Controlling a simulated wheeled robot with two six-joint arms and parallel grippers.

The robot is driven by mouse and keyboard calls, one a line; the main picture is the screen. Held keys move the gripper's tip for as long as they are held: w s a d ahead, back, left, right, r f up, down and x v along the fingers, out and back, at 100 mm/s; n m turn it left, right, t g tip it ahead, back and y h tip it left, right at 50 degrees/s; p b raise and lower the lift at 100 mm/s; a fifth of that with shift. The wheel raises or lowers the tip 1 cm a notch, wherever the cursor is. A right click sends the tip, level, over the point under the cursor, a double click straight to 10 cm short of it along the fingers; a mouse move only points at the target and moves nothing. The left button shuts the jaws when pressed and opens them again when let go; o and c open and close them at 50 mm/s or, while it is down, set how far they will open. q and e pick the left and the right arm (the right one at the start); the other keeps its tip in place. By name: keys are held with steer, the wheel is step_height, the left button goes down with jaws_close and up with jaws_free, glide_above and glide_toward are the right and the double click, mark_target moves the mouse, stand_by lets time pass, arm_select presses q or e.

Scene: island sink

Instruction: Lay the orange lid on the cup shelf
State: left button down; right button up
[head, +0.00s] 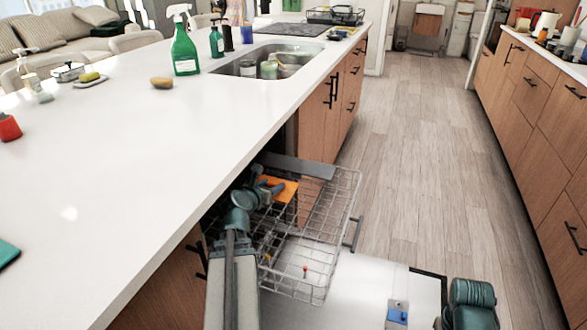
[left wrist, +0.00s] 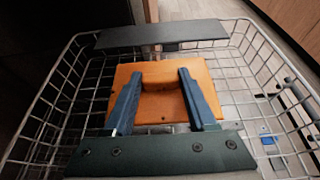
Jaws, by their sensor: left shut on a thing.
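The orange lid (left wrist: 160,108) is a flat square with a raised grip block in its middle. My left gripper (left wrist: 163,78) is shut on that block, one blue finger on each side. In the head view the lid (head: 289,188) is partly hidden by my left gripper (head: 272,186), over the pulled-out wire rack (head: 318,262). A dark grey flat panel at the rack's far end (left wrist: 160,34) looks like the cup shelf; it also shows in the head view (head: 300,167). The lid is apart from this panel in the wrist picture. My right gripper is not in view.
The white counter edge (head: 230,148) runs close along the left of the rack. The rack's wire walls (left wrist: 278,70) stand around the lid. A sink (head: 262,68), green spray bottle (head: 185,52) and sponge (head: 161,83) are on the island. The floor aisle (head: 410,150) is clear.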

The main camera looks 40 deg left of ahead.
arm_select(q)
glide_above(292, 167)
steer(key=s+d, duration=0.1)
steer(key=s, duration=0.2)
steer(key=shift+s, duration=0.15)
steer(key=w, duration=0.1)
steer(key=w+a, duration=0.1)
steer(key=w, duration=0.1)
steer(key=shift+w, duration=0.15)
steer(key=shift+w+f+b, duration=0.2)
steer(key=shift+f+b, duration=0.65)
steer(key=shift+r, duration=0.1)
